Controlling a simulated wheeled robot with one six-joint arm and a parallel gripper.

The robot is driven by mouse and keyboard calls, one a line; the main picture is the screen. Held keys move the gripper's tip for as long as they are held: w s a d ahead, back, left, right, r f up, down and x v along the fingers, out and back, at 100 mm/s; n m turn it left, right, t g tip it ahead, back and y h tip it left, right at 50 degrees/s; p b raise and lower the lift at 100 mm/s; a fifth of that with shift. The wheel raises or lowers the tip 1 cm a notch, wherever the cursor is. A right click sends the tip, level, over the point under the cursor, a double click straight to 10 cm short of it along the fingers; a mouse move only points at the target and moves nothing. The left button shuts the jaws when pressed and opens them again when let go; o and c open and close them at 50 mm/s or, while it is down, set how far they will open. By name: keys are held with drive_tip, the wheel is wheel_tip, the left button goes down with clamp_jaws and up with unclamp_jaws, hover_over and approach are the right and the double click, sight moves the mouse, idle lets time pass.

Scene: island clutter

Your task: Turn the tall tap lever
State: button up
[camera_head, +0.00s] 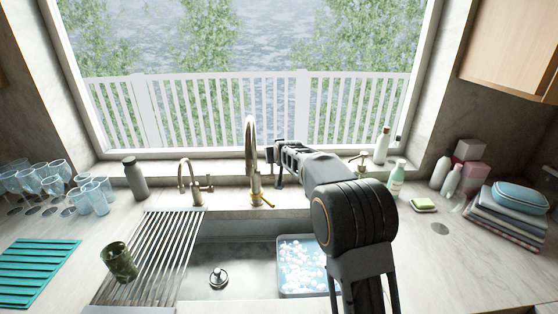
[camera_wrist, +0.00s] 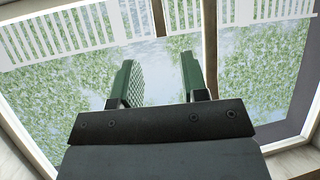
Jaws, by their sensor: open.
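The tall tap (camera_head: 251,145) stands behind the sink, its slim curved neck rising in front of the window. A small gold-coloured lever (camera_head: 264,201) seems to stick out low on its right side; its exact angle is hard to tell. My gripper (camera_head: 271,164) is just right of the tap's neck in the head view, above the lever, and I see no contact. In the wrist view my gripper (camera_wrist: 158,78) is open, its two green-padded fingers apart with nothing between them. The tap and lever do not show in that view.
A shorter tap (camera_head: 184,176) stands to the left, beside a grey bottle (camera_head: 135,178). A drying rack (camera_head: 150,258) and a tub of suds (camera_head: 300,266) sit at the sink. A soap dispenser (camera_head: 361,165) and a white bottle (camera_head: 382,146) stand right of my arm.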

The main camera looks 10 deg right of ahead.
drive_tip(key=shift+b+v, duration=0.55)
drive_tip(key=shift+v, duration=1.7)
